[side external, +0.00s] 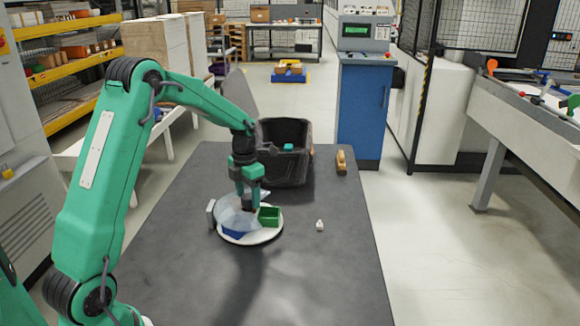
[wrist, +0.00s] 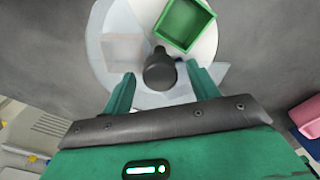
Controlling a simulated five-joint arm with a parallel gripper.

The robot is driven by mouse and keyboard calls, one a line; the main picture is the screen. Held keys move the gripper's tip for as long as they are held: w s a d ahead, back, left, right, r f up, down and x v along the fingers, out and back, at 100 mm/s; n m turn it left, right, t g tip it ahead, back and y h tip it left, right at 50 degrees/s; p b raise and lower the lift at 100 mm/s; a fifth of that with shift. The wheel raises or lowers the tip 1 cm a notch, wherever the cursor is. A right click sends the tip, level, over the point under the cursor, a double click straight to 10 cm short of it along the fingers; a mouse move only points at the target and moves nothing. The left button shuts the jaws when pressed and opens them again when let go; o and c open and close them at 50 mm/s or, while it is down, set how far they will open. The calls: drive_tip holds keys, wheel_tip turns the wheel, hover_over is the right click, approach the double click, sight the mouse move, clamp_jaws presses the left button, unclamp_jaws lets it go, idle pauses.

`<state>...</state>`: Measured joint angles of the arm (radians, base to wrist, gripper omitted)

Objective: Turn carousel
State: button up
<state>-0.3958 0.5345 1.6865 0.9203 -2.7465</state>
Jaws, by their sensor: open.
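The carousel (side external: 262,239) is a round white disc lying on the dark table. It carries a green bin (side external: 269,216) on its right and a blue bin (side external: 233,231) at its front left. A translucent cover (side external: 232,214) sits over its left part. My gripper (side external: 248,203) points down above the middle of the carousel. In the wrist view, the open jaws of my gripper (wrist: 161,70) are on either side of a dark round knob (wrist: 159,72), and gaps show between the knob and the fingers. The green bin (wrist: 185,23) lies beyond the knob there.
A black crate (side external: 284,172) with a teal item inside stands behind the carousel. A wooden block (side external: 341,161) and a small white piece (side external: 320,225) lie to the right. A grey upright plate (side external: 211,213) stands at the carousel's left edge. The table front (side external: 310,285) is clear.

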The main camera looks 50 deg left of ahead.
drive_tip(key=shift+r, duration=0.1)
drive_tip(key=shift+r, duration=3.85)
